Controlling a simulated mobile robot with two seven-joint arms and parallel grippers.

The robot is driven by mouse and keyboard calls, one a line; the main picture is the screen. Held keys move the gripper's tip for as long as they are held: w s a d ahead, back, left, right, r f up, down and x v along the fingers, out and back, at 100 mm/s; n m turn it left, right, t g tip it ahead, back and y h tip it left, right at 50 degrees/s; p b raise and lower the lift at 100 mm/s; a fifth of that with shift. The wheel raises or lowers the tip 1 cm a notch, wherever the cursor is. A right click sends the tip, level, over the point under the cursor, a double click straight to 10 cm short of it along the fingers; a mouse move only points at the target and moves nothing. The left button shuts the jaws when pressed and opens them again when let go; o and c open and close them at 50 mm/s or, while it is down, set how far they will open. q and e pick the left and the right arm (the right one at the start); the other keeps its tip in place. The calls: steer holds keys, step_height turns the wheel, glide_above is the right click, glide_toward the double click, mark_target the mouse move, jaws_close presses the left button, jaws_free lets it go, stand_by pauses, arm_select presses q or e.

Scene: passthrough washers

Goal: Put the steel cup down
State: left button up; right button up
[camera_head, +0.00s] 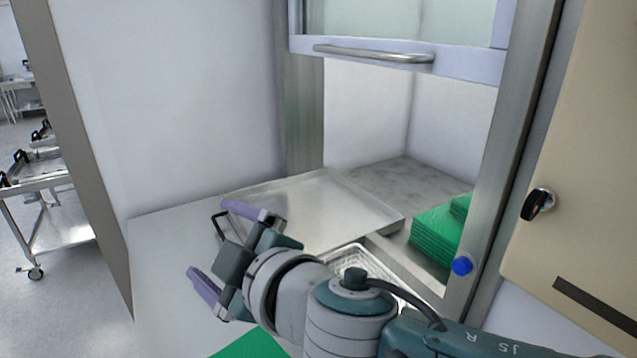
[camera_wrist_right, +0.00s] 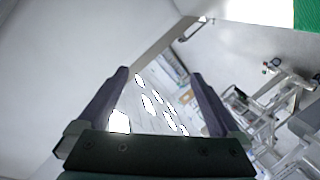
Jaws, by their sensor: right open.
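No steel cup can be made out in either view. My right gripper (camera_head: 208,238) is open over the white counter, its two purple fingers spread apart with nothing between them. It is at the near left corner of a flat steel tray (camera_head: 320,205), which looks empty. In the right wrist view my right gripper (camera_wrist_right: 160,75) also shows open and empty. My left gripper is not in view.
The tray lies in the pass-through opening, below a raised window with a bar handle (camera_head: 375,54). Green folded cloths (camera_head: 434,240) are stacked at the right. A perforated metal basket (camera_head: 362,260) is partly hidden behind my arm. Green material (camera_head: 252,346) lies at the front. The counter's left is clear.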

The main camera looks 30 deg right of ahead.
steer(key=s+d+f+m+g+h, duration=0.3)
steer(key=s+d+m+h, duration=0.2)
steer(key=s+d+m, duration=0.35)
steer(key=s+d+m+g, duration=0.1)
steer(key=s+g, duration=0.3)
steer(key=s, duration=0.6)
steer(key=s+d+g+y, duration=0.1)
steer(key=s+g, duration=0.3)
steer(key=s, duration=0.6)
steer(key=shift+s+d+f+m, duration=0.25)
steer(key=shift+s+d+m, duration=0.1)
steer(key=shift+d, duration=0.4)
